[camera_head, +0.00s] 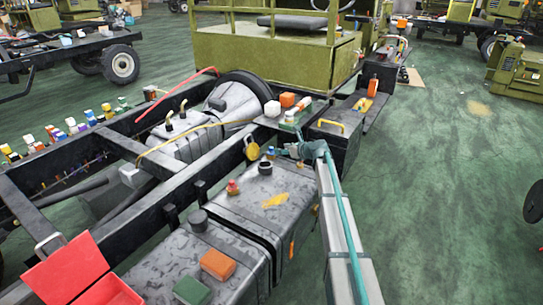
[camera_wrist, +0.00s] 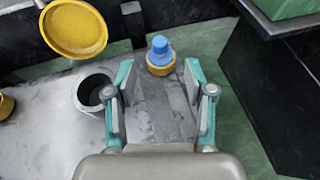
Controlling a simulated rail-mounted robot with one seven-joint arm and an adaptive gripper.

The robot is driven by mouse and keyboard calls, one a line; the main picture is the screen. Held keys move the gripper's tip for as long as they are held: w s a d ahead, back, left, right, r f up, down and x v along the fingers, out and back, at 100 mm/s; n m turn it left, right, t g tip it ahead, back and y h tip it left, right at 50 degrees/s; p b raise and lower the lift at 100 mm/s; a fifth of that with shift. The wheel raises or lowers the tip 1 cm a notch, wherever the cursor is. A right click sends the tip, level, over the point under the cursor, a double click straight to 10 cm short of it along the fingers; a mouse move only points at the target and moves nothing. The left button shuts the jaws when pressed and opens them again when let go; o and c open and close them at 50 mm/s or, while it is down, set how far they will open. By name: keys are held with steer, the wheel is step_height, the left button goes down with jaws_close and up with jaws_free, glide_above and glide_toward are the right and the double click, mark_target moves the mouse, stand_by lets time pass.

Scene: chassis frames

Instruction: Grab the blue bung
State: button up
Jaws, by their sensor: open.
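The blue bung (camera_wrist: 160,48) stands upright on a yellow-orange base (camera_wrist: 160,64) on the grey tank in the wrist view. It lies just beyond my gripper (camera_wrist: 158,85), between the lines of its two fingers and apart from them. My gripper is open and empty, with its teal and grey fingers spread wide. In the head view the gripper (camera_head: 296,152) is over the far end of the tank, and a small bit of the blue bung (camera_head: 271,151) shows to its left.
A yellow round cap (camera_wrist: 74,30) is at the upper left. A dark box (camera_head: 335,138) with a yellow handle stands beyond the gripper. Red (camera_head: 233,187) and orange (camera_head: 218,263) pieces sit on the tanks.

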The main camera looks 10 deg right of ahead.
mark_target(271, 147)
steer(key=x, duration=0.9)
steer(key=shift+f, duration=0.15)
jaws_close()
